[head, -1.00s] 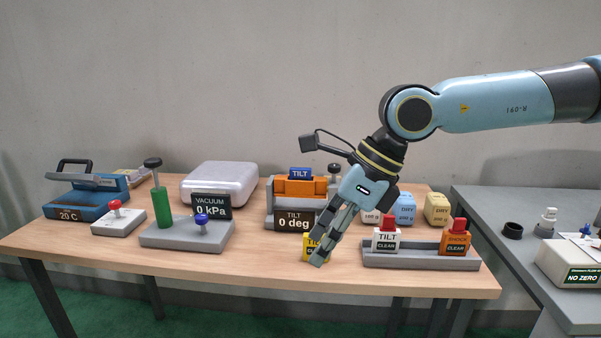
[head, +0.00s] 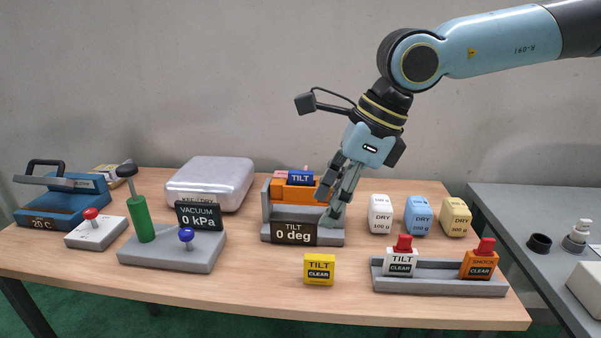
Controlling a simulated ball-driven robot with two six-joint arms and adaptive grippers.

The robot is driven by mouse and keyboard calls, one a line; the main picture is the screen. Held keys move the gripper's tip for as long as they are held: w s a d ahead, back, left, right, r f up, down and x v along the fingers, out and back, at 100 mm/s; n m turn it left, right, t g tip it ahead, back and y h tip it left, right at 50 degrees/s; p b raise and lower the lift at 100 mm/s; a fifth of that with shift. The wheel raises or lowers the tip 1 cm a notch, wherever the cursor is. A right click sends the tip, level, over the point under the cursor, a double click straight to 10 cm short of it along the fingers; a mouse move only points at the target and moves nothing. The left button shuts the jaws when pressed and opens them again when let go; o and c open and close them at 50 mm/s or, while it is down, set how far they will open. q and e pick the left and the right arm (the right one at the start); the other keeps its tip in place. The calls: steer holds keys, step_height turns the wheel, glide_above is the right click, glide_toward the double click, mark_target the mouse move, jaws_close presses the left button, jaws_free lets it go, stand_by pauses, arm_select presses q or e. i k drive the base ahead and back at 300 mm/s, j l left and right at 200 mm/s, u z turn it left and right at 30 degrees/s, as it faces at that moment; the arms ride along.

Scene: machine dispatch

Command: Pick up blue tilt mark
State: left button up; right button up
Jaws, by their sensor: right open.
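The blue tilt mark (head: 300,177), a small block lettered TILT, sits on the orange part (head: 288,193) of the grey tilt stand (head: 268,226). The stand's dark display (head: 293,233) reads 0 deg. My right gripper (head: 328,206) points down at the right end of the stand, its fingers open. It is just right of the blue mark and appears apart from it, with nothing seen between the fingers. The gripper hides part of the stand's right side. My left gripper is not in view.
A yellow TILT block (head: 319,268) stands in front of the tilt stand. A grey rack (head: 440,284) with white and orange red-topped blocks is at the right front. Several DRY blocks (head: 418,215) stand behind it. The vacuum pump (head: 172,248) is to the left.

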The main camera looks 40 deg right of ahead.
mark_target(295, 178)
steer(key=i+l, duration=0.5)
steer(key=l, duration=0.25)
steer(key=i+l, duration=0.25)
steer(key=l, duration=0.1)
